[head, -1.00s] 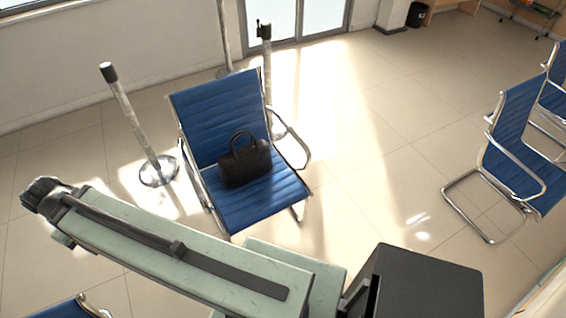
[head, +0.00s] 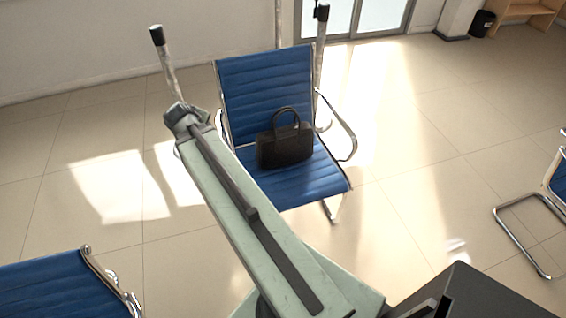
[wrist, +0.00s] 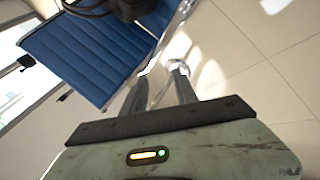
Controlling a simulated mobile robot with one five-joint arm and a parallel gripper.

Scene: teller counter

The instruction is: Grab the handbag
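The black handbag (head: 285,146) stands upright on the seat of a blue chair (head: 265,88), its handle raised in a loop. In the wrist view the dark handbag (wrist: 128,8) shows only in part, cut off at the top edge. My gripper (wrist: 162,70) has its two fingers apart with nothing held between them, below the bag in that view. In the head view the end of my arm (head: 185,118) is left of the chair, apart from the bag. The fingers cannot be made out there.
Chrome armrests flank the chair; the right one (head: 345,130) curves beside the seat. Stanchion posts (head: 165,60) stand at the left and behind. Another blue chair (head: 65,285) is at lower left, and one is at the right edge. Tiled floor (head: 420,150) is clear between.

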